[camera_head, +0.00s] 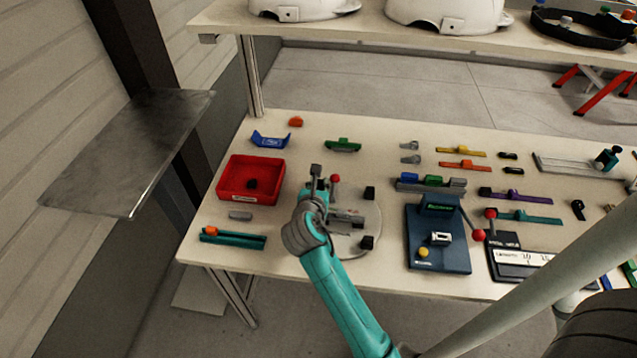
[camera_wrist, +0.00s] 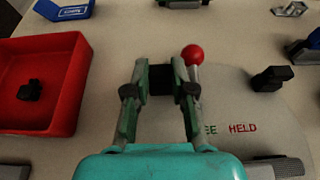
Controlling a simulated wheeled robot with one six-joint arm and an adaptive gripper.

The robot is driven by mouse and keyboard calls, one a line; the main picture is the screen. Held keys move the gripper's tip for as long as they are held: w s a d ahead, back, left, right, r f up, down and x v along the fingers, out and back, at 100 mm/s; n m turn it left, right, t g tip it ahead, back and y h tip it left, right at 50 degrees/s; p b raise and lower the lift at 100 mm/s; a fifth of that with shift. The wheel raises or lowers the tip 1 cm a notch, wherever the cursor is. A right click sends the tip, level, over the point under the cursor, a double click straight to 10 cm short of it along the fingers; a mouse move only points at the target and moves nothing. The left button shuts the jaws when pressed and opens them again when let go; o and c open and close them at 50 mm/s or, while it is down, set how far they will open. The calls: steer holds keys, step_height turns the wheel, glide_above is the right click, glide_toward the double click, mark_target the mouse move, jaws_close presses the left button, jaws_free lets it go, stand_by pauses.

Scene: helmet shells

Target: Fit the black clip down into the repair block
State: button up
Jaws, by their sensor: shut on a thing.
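My gripper (camera_head: 318,188) is above the left part of a pale round plate. In the wrist view its two fingers (camera_wrist: 158,90) are shut on a dark piece, which looks like the black clip (camera_wrist: 160,81). My arm and gripper hide part of the plate. A grey metal fixture (camera_head: 347,220) sits on the plate just right of my gripper; I cannot tell whether it is the repair block. A red ball knob (camera_wrist: 193,55) on a lever stands close beside the right finger.
The pale plate (camera_wrist: 220,112) carries red and green lettering and small black blocks (camera_head: 370,192). A red tray (camera_head: 224,182) with a black piece inside is to the left. A blue fixture (camera_head: 438,258) stands to the right. A shelf with white helmet shells (camera_head: 447,14) is behind.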

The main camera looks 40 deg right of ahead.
steer(key=shift+f, duration=0.35)
steer(key=o, duration=0.8)
steer(key=v, duration=1.2)
